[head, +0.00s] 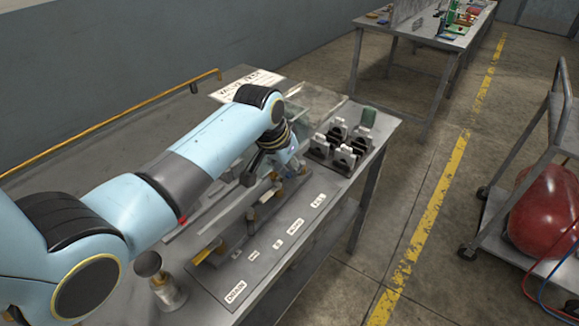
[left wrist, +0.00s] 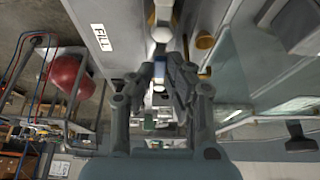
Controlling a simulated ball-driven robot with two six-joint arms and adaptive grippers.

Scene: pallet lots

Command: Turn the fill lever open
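The fill lever cannot be told apart clearly. In the head view the FILL label (head: 318,200) is at the right end of the row of labels on the bench panel, and my left wrist covers part of the fittings behind it. The FILL label also shows in the left wrist view (left wrist: 101,37). My left gripper (left wrist: 160,68) is over the fittings beside that label. Its fingers are a little apart, with a small white and blue piece showing in the gap; I cannot tell whether they touch it. My right gripper is not in view.
The bench panel (head: 233,277) carries a DRAIN label and several fittings. A dark block with several clamps (head: 341,145) stands at the bench's right end. A metal cylinder with a dark knob (head: 158,283) stands at the front left. A red tank (head: 546,215) sits on a cart at the right.

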